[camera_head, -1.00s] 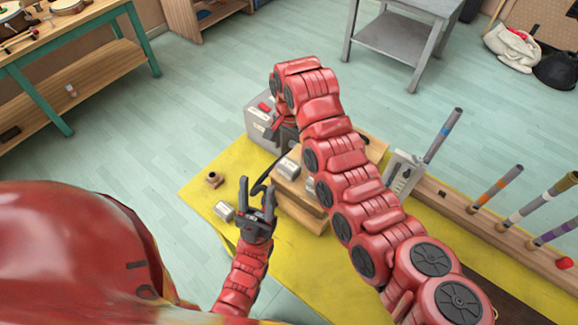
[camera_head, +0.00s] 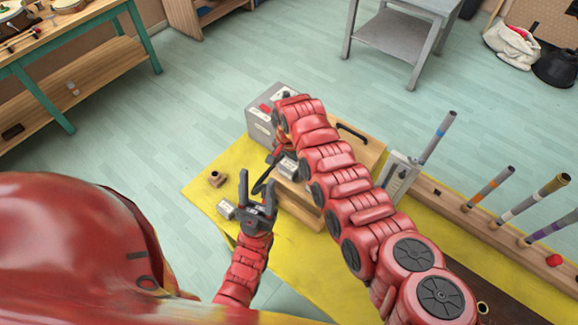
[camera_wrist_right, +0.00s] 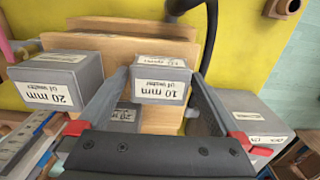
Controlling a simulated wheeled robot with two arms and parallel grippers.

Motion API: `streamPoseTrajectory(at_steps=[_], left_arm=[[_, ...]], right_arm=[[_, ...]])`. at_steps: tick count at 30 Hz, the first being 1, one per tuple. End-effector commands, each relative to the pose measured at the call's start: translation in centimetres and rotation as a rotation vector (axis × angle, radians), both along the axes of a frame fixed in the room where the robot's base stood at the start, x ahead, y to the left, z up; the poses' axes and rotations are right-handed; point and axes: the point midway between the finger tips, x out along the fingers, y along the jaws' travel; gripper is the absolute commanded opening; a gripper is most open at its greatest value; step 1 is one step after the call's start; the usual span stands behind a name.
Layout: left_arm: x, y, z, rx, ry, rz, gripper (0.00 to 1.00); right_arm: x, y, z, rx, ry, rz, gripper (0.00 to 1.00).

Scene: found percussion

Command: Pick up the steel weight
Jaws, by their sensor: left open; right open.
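A small grey metal block (camera_wrist_right: 160,82) with a white label, apparently the steel weight, sits on the stepped wooden stack (camera_head: 298,205). It also shows in the head view (camera_head: 289,167). In the right wrist view the open fingers of my right gripper (camera_wrist_right: 160,98) lie on either side of it, with gaps; contact cannot be told. My right arm partly hides this gripper in the head view. Another labelled grey block (camera_wrist_right: 48,86) lies left in the wrist view. My left gripper (camera_head: 258,200) is open and empty, beside a small grey block (camera_head: 226,209) on the yellow table.
A grey case (camera_head: 260,122) stands behind the stack. A small brown holed block (camera_head: 215,179) is on the yellow tabletop (camera_head: 235,160). A wooden rack (camera_head: 480,220) with upright tubes runs along the right. A black curved piece (camera_head: 263,183) lies near my left gripper.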

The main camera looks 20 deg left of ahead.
Motion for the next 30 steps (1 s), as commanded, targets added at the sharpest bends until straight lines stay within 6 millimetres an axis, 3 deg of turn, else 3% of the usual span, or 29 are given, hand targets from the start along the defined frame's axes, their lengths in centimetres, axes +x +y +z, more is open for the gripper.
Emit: streamPoseTrajectory(at_steps=[7,23,30], left_arm=[[0.00,0.00,-0.01,0.000,0.000,0.000,0.50],[0.00,0.00,0.00,0.000,0.000,0.000,0.50],[0.00,0.00,-0.01,0.000,0.000,0.000,0.50]], right_arm=[[-0.02,0.02,-0.10,0.000,0.000,0.000,0.98],[-0.03,0.00,-0.09,-0.001,0.000,0.000,0.03],[-0.01,-0.01,-0.05,0.000,0.000,0.000,0.00]])
